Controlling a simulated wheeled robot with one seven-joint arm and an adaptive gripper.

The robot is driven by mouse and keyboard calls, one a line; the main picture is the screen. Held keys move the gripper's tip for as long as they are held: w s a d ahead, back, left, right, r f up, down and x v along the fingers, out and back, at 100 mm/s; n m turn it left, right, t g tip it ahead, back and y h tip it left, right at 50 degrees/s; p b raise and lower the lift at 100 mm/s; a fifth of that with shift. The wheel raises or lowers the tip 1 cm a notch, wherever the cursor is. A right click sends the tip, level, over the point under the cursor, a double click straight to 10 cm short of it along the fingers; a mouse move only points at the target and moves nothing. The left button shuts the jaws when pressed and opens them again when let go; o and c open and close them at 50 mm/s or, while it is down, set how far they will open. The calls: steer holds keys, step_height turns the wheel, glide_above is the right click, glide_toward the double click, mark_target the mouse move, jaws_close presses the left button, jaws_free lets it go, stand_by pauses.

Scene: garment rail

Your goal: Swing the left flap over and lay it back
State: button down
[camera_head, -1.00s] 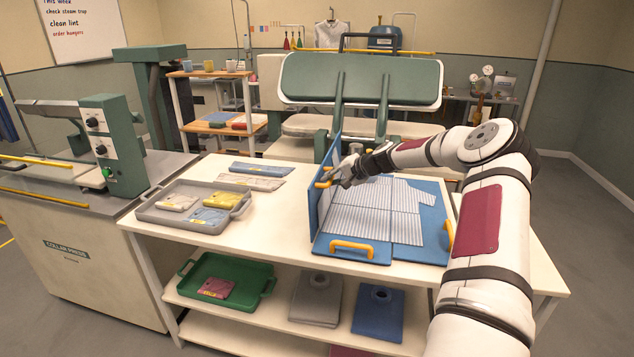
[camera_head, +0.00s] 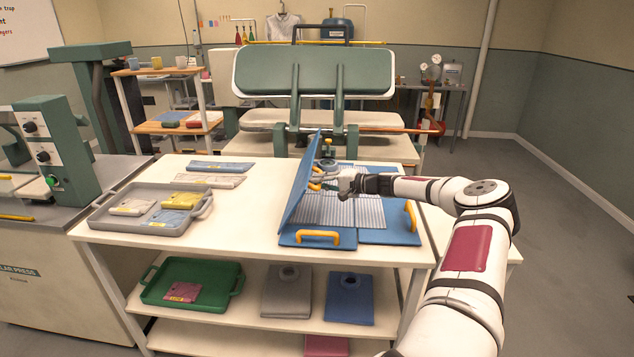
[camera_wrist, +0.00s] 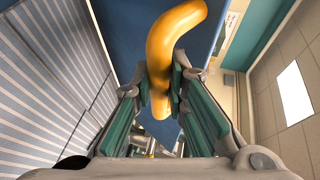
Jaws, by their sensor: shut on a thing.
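In the wrist view the handle (camera_wrist: 172,45) runs between the two fingers of my gripper (camera_wrist: 160,88), and the shirt (camera_wrist: 45,85) shows at left.
The front panel has a yellow handle (camera_head: 317,237), and another handle (camera_head: 410,215) is at the right. A grey tray (camera_head: 110,221) with folded cloths is left on the white table (camera_head: 235,235). The table between tray and board is clear. A green press (camera_head: 315,75) stands behind.

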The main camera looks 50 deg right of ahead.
steer(key=shift+a+f, duration=0.25)
steer(key=shift+f, duration=0.15)
steer(key=c, duration=1.8)
jaws_free()
steer(key=shift+o, duration=1.2)
steer(key=shift+d+r, duration=0.15)
steer(key=v, duration=1.2)
